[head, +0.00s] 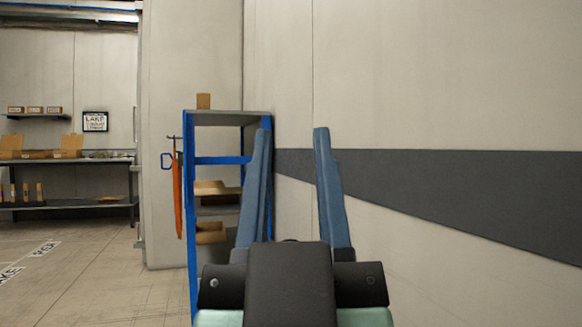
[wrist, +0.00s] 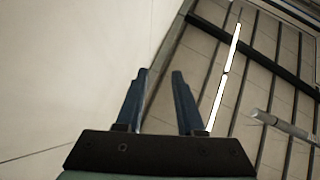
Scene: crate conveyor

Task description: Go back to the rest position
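My gripper (head: 291,135) is in the lower middle of the head view, with its two blue fingers pointing up. The fingers stand apart with nothing between them. In the wrist view my gripper (wrist: 158,72) is also open and empty, in front of a pale wall and a ceiling with dark beams and a bright strip light. No crate or conveyor shows in either view.
A blue-framed shelf rack (head: 191,220) with boxes stands behind the gripper, against the wall. A wall with a dark stripe (head: 440,190) fills the right. Open floor (head: 90,270) lies left, before a long bench (head: 70,159).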

